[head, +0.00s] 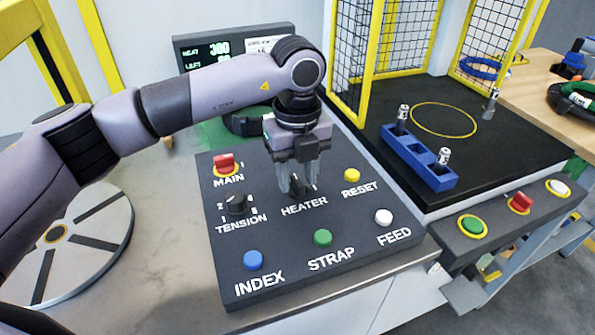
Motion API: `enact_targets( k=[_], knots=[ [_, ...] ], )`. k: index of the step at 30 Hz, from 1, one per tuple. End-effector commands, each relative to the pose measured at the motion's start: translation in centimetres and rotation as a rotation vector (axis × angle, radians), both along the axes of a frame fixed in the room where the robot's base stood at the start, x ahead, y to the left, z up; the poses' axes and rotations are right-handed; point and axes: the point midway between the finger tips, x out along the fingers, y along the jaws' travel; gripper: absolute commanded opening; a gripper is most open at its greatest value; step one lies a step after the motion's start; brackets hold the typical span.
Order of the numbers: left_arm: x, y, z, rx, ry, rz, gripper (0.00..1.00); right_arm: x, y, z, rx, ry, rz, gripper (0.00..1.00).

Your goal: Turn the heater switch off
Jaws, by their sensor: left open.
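The dark control panel (290,225) lies on the bench in the middle of the head view. The black heater switch (298,187) sits above the HEATER label, partly hidden by my left gripper. My left gripper (298,185) points down over the switch with its fingers around or just beside it. It is open; whether the fingers touch the switch I cannot tell. The switch's exact setting is hidden. My right gripper does not show.
Near the heater switch are the red main switch (225,164), the tension knob (237,204) and the yellow reset button (352,175). Index (253,260), strap (323,237) and feed (383,217) buttons line the front. A display (220,50) stands behind; a yellow-framed mesh guard rises at right.

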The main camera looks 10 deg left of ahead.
Motion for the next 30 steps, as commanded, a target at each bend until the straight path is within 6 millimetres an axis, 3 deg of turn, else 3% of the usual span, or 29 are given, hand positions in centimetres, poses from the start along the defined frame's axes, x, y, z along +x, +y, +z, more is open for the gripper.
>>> enact_targets(
  k=[15, 30],
  knots=[
    [0.1, 0.0, 6.8, -0.001, -0.002, 0.001, 0.41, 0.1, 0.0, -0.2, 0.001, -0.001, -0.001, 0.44],
    [0.0, 0.0, 7.1, -0.001, -0.002, 0.001, 0.41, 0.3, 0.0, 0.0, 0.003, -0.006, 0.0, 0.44]
  ],
)
